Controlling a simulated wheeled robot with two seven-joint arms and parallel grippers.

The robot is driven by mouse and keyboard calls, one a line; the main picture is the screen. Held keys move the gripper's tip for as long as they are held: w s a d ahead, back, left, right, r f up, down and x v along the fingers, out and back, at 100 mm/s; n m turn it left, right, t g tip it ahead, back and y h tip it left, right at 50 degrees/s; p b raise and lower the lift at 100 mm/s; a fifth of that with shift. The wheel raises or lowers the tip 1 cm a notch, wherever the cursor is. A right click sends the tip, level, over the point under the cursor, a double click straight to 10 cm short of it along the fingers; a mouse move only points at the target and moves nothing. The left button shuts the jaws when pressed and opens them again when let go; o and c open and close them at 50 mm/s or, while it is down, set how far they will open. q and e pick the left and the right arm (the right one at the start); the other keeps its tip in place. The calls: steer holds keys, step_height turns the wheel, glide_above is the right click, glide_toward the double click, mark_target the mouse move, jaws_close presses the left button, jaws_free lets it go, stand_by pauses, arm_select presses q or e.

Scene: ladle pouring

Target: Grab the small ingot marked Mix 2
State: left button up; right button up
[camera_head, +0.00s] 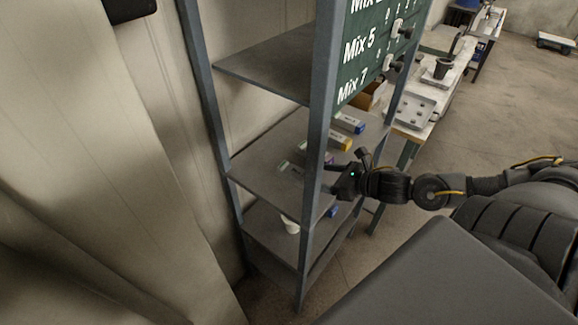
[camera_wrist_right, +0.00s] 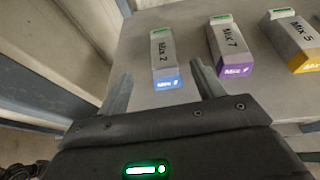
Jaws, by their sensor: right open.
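The Mix 2 ingot (camera_wrist_right: 164,60) is a small grey block with a blue front end and a green far end. It lies on the grey shelf in the right wrist view, its label facing up. My right gripper (camera_wrist_right: 160,76) is open, with one finger on each side of the ingot's near part and a gap at both sides. In the head view my right gripper (camera_head: 343,178) reaches into the shelf rack from the right. The Mix 2 ingot is too small there to tell apart. My left gripper is not in view.
The purple-ended Mix 7 ingot (camera_wrist_right: 231,46) and yellow-ended Mix 5 ingot (camera_wrist_right: 292,42) lie to the right of Mix 2. The rack's front post (camera_head: 318,130) stands close to my right gripper. A white cup (camera_head: 291,226) stands on the lower shelf.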

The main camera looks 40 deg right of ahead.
mark_target(299, 173)
steer(key=shift+s, duration=0.3)
steer(key=shift+w+a+f, duration=0.1)
steer(key=shift+w+f, duration=0.05)
steer(key=shift+w, duration=0.25)
steer(key=x, duration=0.2)
steer(key=shift+w+f+p, duration=0.1)
steer(key=shift+w+p, duration=0.2)
steer(key=shift+w, duration=0.05)
steer(key=shift+w+a+f, duration=0.1)
steer(key=shift+w+f, duration=0.1)
steer(key=shift+w, duration=0.1)
steer(key=shift+w+a, duration=0.1)
steer(key=shift+w, duration=0.1)
steer(key=p+x, duration=0.3)
steer(key=x, duration=0.1)
steer(key=shift+w+f, duration=0.1)
steer(key=shift+w, duration=0.1)
steer(key=shift+w+f, duration=0.25)
steer(key=shift+w, duration=0.05)
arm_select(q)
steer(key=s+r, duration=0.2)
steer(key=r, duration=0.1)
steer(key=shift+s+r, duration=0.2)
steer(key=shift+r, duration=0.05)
